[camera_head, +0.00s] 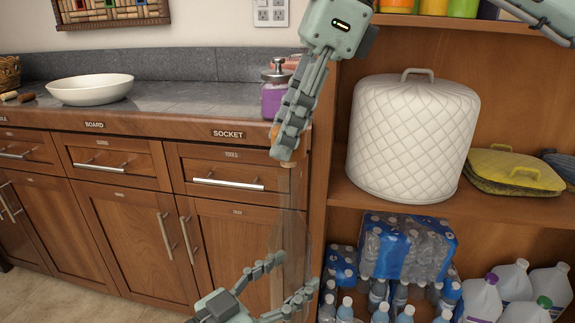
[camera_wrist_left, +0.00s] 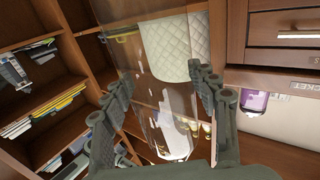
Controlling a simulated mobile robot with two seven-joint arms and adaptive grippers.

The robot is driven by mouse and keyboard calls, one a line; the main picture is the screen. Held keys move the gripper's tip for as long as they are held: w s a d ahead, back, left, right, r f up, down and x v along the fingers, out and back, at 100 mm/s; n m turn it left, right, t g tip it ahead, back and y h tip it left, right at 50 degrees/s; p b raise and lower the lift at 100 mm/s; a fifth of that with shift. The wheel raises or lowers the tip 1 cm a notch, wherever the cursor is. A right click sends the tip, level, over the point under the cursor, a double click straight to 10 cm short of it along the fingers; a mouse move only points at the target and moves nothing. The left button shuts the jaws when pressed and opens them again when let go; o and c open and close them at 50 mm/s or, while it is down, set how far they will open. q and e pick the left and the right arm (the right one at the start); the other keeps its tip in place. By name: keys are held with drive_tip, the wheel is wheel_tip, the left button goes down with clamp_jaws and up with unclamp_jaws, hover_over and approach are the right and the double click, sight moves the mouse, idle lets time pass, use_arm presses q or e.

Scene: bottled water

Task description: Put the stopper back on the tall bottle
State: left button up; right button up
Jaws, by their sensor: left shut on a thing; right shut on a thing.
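The tall bottle (camera_head: 292,215) is clear, see-through glass and stands roughly upright in front of the cabinet's right end. My left gripper (camera_head: 294,276) has its fingers around the bottle's lower part. In the left wrist view the clear bottle (camera_wrist_left: 160,85) fills the space between the fingers of that gripper (camera_wrist_left: 163,82). My right gripper (camera_head: 290,148) reaches down from above and is shut on the stopper (camera_head: 304,142), a small orange-brown piece mostly hidden by the fingers. The stopper is at the bottle's top end; I cannot tell whether it is seated in the mouth.
The counter (camera_head: 180,98) behind holds a white bowl (camera_head: 92,90) and a jar of purple liquid (camera_head: 274,98). To the right, shelves hold a quilted white cover (camera_head: 412,140), yellow oven mitts (camera_head: 515,172), packs of water bottles (camera_head: 408,248) and jugs (camera_head: 512,280).

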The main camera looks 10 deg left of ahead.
drive_tip(key=shift+f, duration=0.15)
drive_tip(key=shift+f, duration=0.8)
drive_tip(key=shift+f, duration=0.55)
drive_tip(key=o, duration=0.9)
drive_tip(key=v, duration=1.2)
drive_tip(key=shift+a+f, duration=0.1)
